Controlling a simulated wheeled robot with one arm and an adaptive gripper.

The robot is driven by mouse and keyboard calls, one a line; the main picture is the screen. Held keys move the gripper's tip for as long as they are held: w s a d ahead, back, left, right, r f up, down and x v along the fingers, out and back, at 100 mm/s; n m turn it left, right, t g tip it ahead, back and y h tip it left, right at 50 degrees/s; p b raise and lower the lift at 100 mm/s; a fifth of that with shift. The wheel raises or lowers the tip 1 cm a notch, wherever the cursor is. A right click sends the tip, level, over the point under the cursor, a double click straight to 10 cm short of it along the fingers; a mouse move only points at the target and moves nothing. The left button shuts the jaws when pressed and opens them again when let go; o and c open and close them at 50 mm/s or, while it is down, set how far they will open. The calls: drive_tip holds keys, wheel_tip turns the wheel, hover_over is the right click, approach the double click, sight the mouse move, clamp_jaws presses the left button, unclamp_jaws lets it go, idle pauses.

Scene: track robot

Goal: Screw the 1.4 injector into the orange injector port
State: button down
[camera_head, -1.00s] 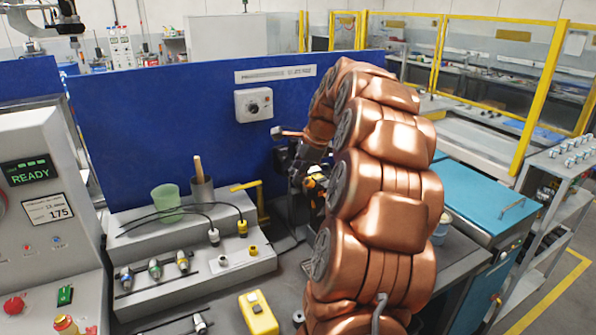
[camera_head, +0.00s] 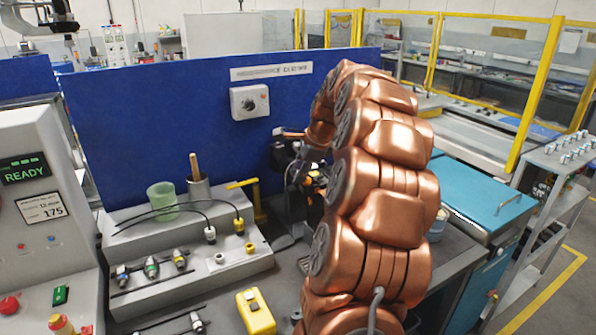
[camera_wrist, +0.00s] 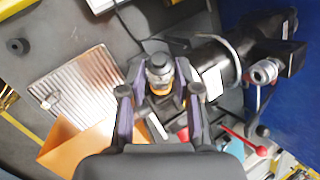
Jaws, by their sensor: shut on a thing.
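In the wrist view my gripper (camera_wrist: 161,98) is shut on a small grey and black cylindrical part, which I take to be the injector (camera_wrist: 158,68). An orange band shows at its lower end; I cannot tell whether this belongs to the injector or to the orange port. I cannot make out any thread or seating. In the head view my gripper (camera_head: 308,172) is at the dark fixture in front of the blue panel, partly hidden by my copper arm. No label reading 1.4 is legible.
Several other injectors (camera_head: 152,268) lie on the grey stepped rack (camera_head: 240,264) at left, with black cables above them. A yellow box (camera_head: 256,312) is at the front. In the wrist view a black cylinder (camera_wrist: 214,62) and a red-handled lever (camera_wrist: 240,140) lie close on the right.

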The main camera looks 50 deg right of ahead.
drive_tip(key=c, duration=0.7)
unclamp_jaws()
drive_tip(key=v, duration=1.2)
drive_tip(key=shift+c, duration=0.2)
